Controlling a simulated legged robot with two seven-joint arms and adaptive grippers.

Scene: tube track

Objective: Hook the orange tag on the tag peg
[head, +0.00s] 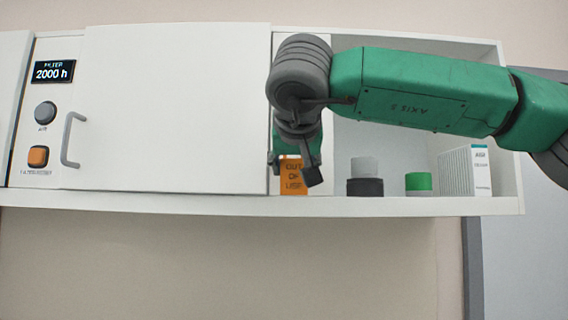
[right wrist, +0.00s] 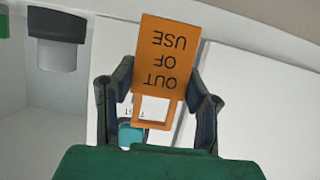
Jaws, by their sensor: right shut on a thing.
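My right gripper (head: 297,168) hangs in front of the open bay of the white wall cabinet. It is shut on the orange tag (head: 293,182), which reads OUT OF USE. In the right wrist view the tag (right wrist: 168,58) appears upside down between the two fingers of the gripper (right wrist: 160,92), with its open loop towards my palm. A small teal patch (right wrist: 130,134) shows by the loop; I cannot tell what it belongs to. I cannot make out the tag peg in either view. My left gripper is out of view.
On the bay's floor stand a dark and grey cylinder (head: 365,186), a green-topped one (head: 419,182) and a white box (head: 465,172). Left of the bay is a closed white door (head: 170,110) with a grey handle (head: 68,140). A panel has a display (head: 54,72), knob (head: 45,112) and orange button (head: 38,156).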

